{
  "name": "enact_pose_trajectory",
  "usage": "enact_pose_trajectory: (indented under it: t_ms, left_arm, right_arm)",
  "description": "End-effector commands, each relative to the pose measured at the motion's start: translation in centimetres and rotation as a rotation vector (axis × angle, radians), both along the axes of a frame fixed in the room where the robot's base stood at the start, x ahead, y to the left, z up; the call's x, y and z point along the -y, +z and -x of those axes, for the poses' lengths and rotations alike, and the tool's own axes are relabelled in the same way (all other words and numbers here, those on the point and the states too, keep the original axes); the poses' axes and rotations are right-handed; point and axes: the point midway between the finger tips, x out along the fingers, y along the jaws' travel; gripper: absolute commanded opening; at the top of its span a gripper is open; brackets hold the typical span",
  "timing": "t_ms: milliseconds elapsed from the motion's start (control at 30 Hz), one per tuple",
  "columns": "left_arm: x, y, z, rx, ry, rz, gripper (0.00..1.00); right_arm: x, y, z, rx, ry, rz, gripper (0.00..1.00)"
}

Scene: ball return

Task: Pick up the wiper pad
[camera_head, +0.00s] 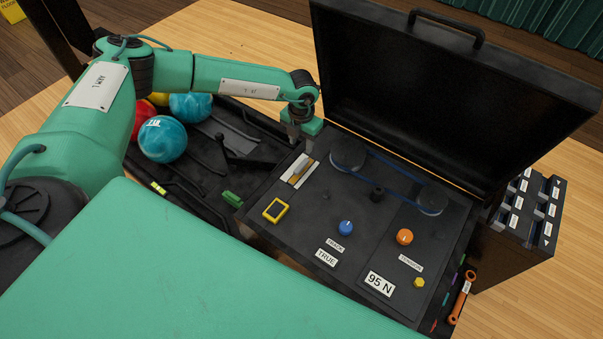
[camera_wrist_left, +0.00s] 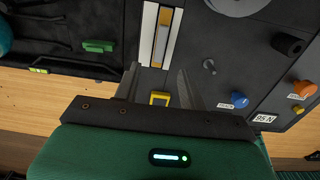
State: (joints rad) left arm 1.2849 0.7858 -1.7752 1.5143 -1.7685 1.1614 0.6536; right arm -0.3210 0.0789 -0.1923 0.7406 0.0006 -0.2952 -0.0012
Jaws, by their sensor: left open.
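A small green block (camera_head: 232,199), the likeliest wiper pad, lies at the edge of the black tray beside the open case; it also shows in the left wrist view (camera_wrist_left: 98,46). I cannot tell for certain that it is the pad. My left gripper (camera_head: 299,139) is open and empty, pointing down above the far left part of the case panel. In the left wrist view its two fingers (camera_wrist_left: 158,72) stand apart, near a white plate with a yellow and grey strip (camera_wrist_left: 161,38). That plate lies on the panel (camera_head: 300,170). My right gripper is out of view.
The panel carries a belt on two pulleys (camera_head: 348,154), a blue knob (camera_head: 346,228), an orange knob (camera_head: 404,237) and a yellow-framed piece (camera_head: 277,210). The raised lid (camera_head: 440,90) stands behind. Balls (camera_head: 163,139) lie in the tray to the left. A black rack (camera_head: 520,225) stands right.

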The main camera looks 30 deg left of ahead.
Motion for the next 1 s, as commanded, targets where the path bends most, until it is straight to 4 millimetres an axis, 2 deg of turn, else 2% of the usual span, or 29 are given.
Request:
enact_pose_trajectory:
  t_ms: [100,233,467,600,700,833,1000]
  left_arm:
    - [0.1,-2.5,0.1,-0.003,0.0,0.0,0.42]
    - [0.1,-4.5,0.0,-0.001,0.0,0.002,0.42]
    - [0.1,-6.1,0.0,-0.001,-0.001,0.003,0.42]
    - [0.1,-8.0,0.0,-0.002,-0.001,0.002,0.42]
    - [0.1,-9.5,0.0,-0.002,0.0,0.002,0.42]
    - [0.1,-10.6,0.0,-0.002,-0.001,0.004,0.42]
    - [0.1,-10.7,0.0,-0.001,-0.001,0.004,0.42]
  right_arm:
    - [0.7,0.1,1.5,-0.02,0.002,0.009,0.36]
    - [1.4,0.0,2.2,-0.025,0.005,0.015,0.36]
    - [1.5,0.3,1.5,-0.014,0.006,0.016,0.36]
    - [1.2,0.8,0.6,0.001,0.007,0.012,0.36]
    - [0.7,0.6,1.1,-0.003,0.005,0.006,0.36]
    - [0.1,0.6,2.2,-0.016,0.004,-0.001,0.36]
    - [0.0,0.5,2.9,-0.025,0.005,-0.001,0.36]
